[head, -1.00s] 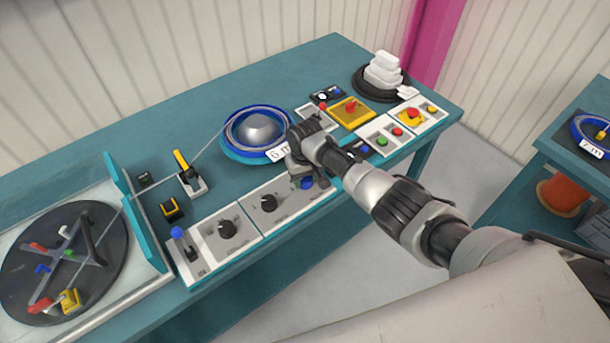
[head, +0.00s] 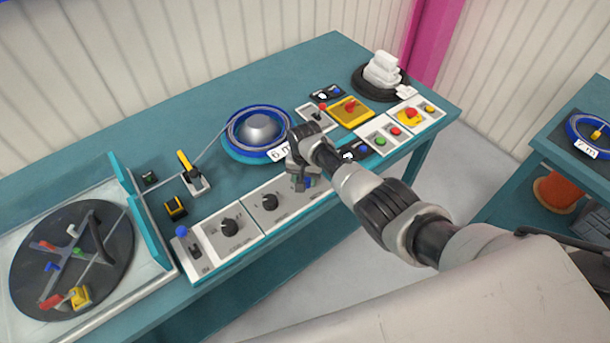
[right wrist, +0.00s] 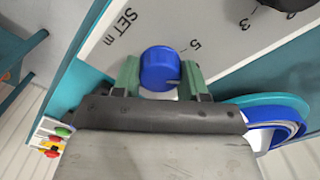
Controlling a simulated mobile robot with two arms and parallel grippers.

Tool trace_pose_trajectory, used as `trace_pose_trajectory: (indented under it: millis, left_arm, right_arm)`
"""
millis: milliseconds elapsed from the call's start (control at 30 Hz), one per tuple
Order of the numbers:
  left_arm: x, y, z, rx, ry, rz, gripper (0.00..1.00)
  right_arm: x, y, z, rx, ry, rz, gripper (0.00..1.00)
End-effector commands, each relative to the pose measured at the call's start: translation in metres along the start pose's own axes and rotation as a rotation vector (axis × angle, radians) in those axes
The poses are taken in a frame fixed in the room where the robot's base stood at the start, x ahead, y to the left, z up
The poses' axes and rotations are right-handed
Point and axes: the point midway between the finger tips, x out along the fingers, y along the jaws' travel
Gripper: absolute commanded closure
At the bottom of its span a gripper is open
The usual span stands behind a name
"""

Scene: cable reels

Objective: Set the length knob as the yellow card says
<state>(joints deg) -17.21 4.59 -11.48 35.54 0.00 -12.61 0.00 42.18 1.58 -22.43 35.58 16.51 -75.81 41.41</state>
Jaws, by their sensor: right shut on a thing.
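The blue length knob (right wrist: 160,66) sits on a grey panel (right wrist: 100,52) marked "SET m" with numbers such as 5 and 3. My right gripper (right wrist: 163,80) has a green finger on each side of the knob and is shut on it. In the head view my right gripper (head: 302,180) points down at the front edge of the bench, mostly covering the knob. I cannot make out a yellow card in either view. My left gripper is out of view.
Two black knobs (head: 230,228) (head: 269,202) and a blue-tipped lever (head: 182,232) are left of my gripper. A blue reel (head: 233,148) labelled "6 m" stands close behind it. A yellow switch box (head: 338,113) and button panels (head: 366,143) are to the right.

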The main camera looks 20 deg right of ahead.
Motion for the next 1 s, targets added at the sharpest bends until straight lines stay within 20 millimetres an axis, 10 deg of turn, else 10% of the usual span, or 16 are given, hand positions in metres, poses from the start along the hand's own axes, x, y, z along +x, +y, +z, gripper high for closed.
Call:
trace_pose_trajectory:
  millis: [433, 467, 600, 1000]
  left_arm:
    - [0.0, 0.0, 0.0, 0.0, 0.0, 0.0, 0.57]
    - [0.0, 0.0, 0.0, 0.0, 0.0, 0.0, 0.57]
    - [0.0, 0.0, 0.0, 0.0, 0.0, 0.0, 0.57]
    - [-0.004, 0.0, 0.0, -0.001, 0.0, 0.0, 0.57]
  right_arm:
    - [-0.001, 0.0, -0.001, 0.009, 0.003, -0.001, 0.81]
    - [-0.001, 0.0, -0.001, 0.009, 0.003, -0.001, 0.52]
    - [-0.001, 0.0, -0.001, 0.009, 0.003, -0.001, 0.31]
    - [-0.011, -0.001, -0.001, 0.009, 0.003, -0.002, 0.31]
